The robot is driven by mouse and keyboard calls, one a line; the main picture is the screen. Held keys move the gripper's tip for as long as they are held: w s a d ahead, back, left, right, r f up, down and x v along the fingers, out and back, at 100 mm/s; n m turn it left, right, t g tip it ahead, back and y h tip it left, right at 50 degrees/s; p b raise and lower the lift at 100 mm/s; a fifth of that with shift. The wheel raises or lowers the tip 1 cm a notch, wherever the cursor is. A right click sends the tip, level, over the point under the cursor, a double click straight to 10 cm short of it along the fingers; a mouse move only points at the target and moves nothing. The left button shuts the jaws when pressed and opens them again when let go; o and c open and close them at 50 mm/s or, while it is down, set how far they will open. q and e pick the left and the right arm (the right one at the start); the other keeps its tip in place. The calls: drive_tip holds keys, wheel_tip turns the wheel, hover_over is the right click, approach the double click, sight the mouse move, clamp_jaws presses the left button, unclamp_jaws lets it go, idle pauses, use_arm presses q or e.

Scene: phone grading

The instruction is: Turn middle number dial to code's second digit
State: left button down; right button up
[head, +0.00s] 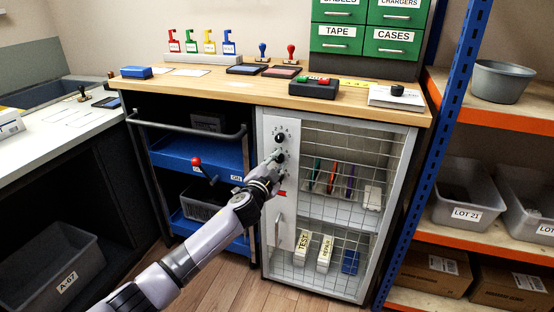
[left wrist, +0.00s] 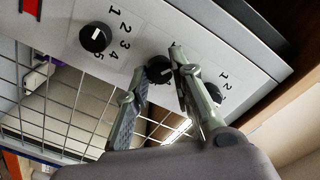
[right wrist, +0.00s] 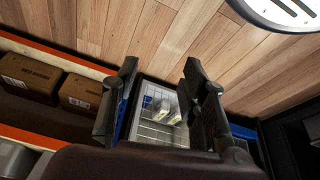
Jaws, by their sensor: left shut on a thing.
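The middle number dial (head: 278,156) is a black knob on the pale panel of the wire-fronted cabinet. My left gripper (head: 275,160) reaches it from the front and is shut on it. In the left wrist view the middle dial (left wrist: 159,70) sits between the two fingertips, its white mark partly visible; the digit it points to cannot be read. The top dial (head: 280,137) and bottom dial (head: 282,174) are free of the gripper. The bottom dial also shows in the left wrist view (left wrist: 95,37) beside printed digits. My right gripper (right wrist: 161,65) is open and empty.
The cabinet's wire mesh door (head: 340,135) is closed, with a grey vertical handle (head: 278,231) below the dials. A red-knobbed lever (head: 197,161) stands left of my left arm. A blue-posted shelf (head: 440,110) with grey bins is on the right. Wooden floor is clear in front.

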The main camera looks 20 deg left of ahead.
use_arm(q)
drive_tip(key=m+p, duration=0.2)
drive_tip(key=m, duration=0.2)
drive_tip(key=shift+m, duration=0.3)
drive_tip(key=m+p, duration=0.1)
drive_tip(key=m, duration=0.4)
drive_tip(key=shift+p, duration=0.4)
drive_tip(key=m+p, duration=0.2)
drive_tip(key=m, duration=0.4)
drive_tip(key=shift+d+f+m+y+p, duration=0.15)
drive_tip(key=shift+m+y+p, duration=0.2)
drive_tip(key=shift+m, duration=1.65)
use_arm(e)
wheel_tip(320, 180, down, 15)
drive_tip(key=g, duration=0.1)
drive_tip(key=shift+s+a+f, duration=0.1)
drive_tip(key=shift+s, duration=0.05)
use_arm(q)
drive_tip(key=c, duration=1.4)
unclamp_jaws()
